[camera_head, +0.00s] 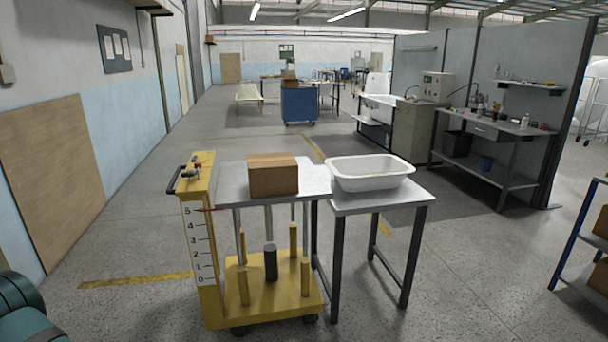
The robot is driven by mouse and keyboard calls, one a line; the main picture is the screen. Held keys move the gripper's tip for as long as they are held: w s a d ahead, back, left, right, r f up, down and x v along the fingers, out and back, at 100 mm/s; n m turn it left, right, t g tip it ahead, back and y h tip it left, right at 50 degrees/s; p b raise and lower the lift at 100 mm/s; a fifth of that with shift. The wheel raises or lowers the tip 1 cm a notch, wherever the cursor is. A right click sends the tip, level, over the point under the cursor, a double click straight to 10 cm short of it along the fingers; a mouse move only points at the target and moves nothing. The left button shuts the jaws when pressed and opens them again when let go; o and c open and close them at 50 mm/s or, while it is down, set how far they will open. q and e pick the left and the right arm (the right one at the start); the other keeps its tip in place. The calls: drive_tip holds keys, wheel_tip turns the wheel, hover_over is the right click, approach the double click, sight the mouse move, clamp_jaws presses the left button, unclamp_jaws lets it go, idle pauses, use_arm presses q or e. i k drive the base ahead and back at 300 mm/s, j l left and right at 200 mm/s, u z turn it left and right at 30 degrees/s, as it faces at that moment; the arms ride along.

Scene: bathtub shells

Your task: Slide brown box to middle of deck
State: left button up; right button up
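The brown box (273,178) is a closed cardboard carton standing upright on the grey metal deck (316,180) of a yellow lift cart (208,240). The box stands near the deck's front edge, with bare deck to its left and right. The deck's area behind the box is partly hidden by it. Neither of my grippers shows in the head view, and nothing touches the box from the sides that I can see.
A grey table (385,203) adjoins the deck's right side and carries a white tub (369,173). The cart's yellow post (197,185), with a scale and handle, stands at the left. A rack (584,240) is at far right. Floor in front is clear.

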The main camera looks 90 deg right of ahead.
sight(276, 174)
drive_tip(key=z, duration=2.8)
drive_tip(key=i+l+u, duration=0.2)
drive_tip(key=u, duration=0.25)
drive_tip(key=i+l+u, duration=0.15)
drive_tip(key=u, duration=0.3)
drive_tip(key=i+l+u, duration=0.1)
drive_tip(key=l, duration=0.25)
drive_tip(key=i+l+u, duration=0.1)
drive_tip(key=l, duration=0.25)
drive_tip(key=i+l+u, duration=0.15)
drive_tip(key=l, duration=0.2)
drive_tip(key=i+l, duration=0.1)
drive_tip(key=l, duration=0.2)
drive_tip(key=i+l, duration=0.1)
drive_tip(key=l, duration=0.25)
drive_tip(key=l+u, duration=0.1)
drive_tip(key=l, duration=0.2)
drive_tip(key=i, duration=0.05)
